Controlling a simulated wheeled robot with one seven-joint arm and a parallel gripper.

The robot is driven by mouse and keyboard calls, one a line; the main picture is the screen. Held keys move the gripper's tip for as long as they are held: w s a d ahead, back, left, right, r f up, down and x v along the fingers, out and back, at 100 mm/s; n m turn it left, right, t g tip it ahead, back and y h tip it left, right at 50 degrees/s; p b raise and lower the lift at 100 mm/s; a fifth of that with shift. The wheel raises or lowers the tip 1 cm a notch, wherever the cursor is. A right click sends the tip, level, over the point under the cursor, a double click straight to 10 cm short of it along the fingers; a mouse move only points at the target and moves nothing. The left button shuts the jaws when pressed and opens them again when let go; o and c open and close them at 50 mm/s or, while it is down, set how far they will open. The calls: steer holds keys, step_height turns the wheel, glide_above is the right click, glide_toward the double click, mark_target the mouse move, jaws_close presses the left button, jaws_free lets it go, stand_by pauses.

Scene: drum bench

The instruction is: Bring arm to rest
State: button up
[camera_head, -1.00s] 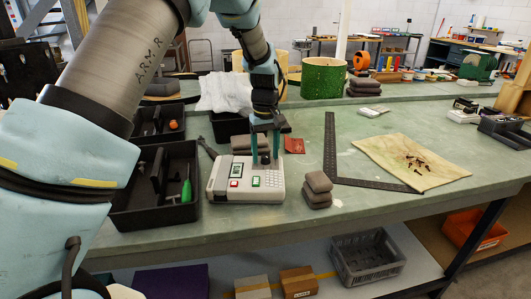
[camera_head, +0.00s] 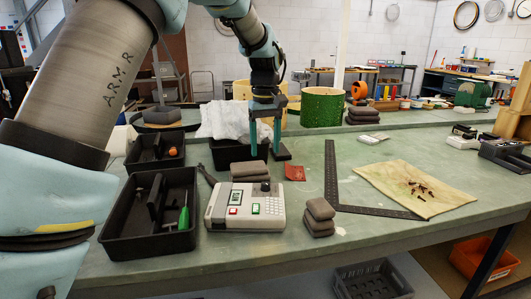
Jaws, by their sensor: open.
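My gripper (camera_head: 265,138) has two teal fingers pointing down, held apart with nothing between them. It hangs above the bench (camera_head: 300,240), behind and above a white tabletop device (camera_head: 246,208). The fingers are clear of the device. My arm runs from the left edge across the top left of the view.
Black trays (camera_head: 150,212) with a green screwdriver (camera_head: 184,217) stand left of the device. Stacked grey-brown pads (camera_head: 320,217), a black metal square (camera_head: 331,180) and a tan cloth (camera_head: 415,187) lie to the right. A green drum (camera_head: 322,106) stands behind.

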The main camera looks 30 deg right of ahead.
stand_by(0.3)
steer(key=w+a+f, duration=0.1)
steer(key=w+a, duration=0.1)
steer(key=a, duration=0.9)
steer(key=w+a+f, duration=0.1)
steer(key=a+f, duration=0.1)
steer(key=a, duration=1)
steer(key=s+a+f, duration=0.2)
steer(key=s+a, duration=0.3)
steer(key=a, duration=0.4)
steer(key=s+a+f+t, duration=0.1)
steer(key=s+a, duration=0.4)
steer(key=a, duration=0.3)
steer(key=shift+s+a+f+n+t, duration=0.25)
steer(key=shift+a+f+n+t, duration=0.05)
steer(key=shift+a+f, duration=0.05)
steer(key=shift+c, duration=0.3)
